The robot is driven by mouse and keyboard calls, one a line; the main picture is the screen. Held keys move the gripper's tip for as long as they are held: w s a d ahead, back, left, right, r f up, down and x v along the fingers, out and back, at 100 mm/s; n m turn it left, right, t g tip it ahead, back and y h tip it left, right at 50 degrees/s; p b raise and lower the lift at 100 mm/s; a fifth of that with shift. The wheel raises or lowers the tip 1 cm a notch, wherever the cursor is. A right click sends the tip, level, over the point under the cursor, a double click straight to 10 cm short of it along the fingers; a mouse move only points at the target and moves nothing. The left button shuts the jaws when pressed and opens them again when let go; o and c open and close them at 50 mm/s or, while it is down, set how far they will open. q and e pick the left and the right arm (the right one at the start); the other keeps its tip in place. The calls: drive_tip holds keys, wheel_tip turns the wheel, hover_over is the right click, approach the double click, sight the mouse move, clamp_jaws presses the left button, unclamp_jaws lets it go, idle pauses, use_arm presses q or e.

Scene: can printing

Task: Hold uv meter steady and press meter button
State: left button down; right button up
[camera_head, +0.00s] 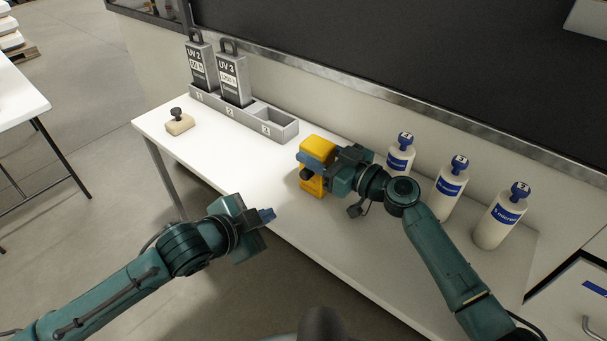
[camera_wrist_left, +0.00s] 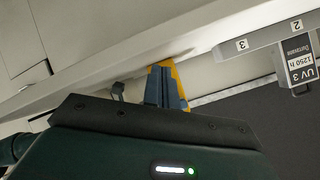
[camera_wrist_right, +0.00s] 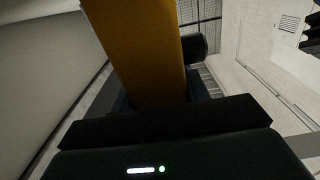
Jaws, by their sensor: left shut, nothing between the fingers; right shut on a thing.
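The yellow UV meter (camera_head: 318,150) is in my right gripper (camera_head: 335,172), held upright at or just above the white table; I cannot tell if it touches. A dark round part shows on its side. In the right wrist view the yellow meter body (camera_wrist_right: 135,45) rises from between the fingers, with a black round part (camera_wrist_right: 195,47) beside it. My left gripper (camera_head: 267,215) is shut and empty, over the table's front edge, left of and nearer than the meter. In the left wrist view its blue fingers (camera_wrist_left: 165,88) partly cover the yellow meter (camera_wrist_left: 175,72).
A grey rack (camera_head: 247,120) at the back holds the UV 2 unit (camera_head: 200,66) and UV 3 unit (camera_head: 232,80); its slot 3 is empty. A small stamp-like block (camera_head: 179,123) lies left. Three white bottles (camera_head: 449,192) stand right, near my right arm. The middle front is clear.

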sight(306, 174)
use_arm(q)
drive_tip(key=s+r+m+t+y, duration=0.1)
drive_tip(key=m+t+y, duration=0.1)
drive_tip(key=m+y, duration=0.1)
drive_tip(key=s+r+m+t+y, duration=0.1)
drive_tip(key=m+t+y, duration=0.1)
drive_tip(key=m+y, duration=0.1)
drive_tip(key=r+m+t+y, duration=0.1)
drive_tip(key=m+t+y, duration=0.2)
drive_tip(key=m, duration=0.1)
drive_tip(key=shift+s+d, duration=0.2)
drive_tip(key=shift+s, duration=0.2)
drive_tip(key=shift+w+d, duration=0.85)
drive_tip(key=shift+w, duration=0.35)
drive_tip(key=shift+w+d, duration=0.9)
drive_tip(key=shift+w, duration=0.25)
drive_tip(key=shift+w+d, duration=0.85)
drive_tip(key=shift+w, duration=0.35)
drive_tip(key=shift+w+d, duration=0.25)
drive_tip(key=shift+w, duration=0.1)
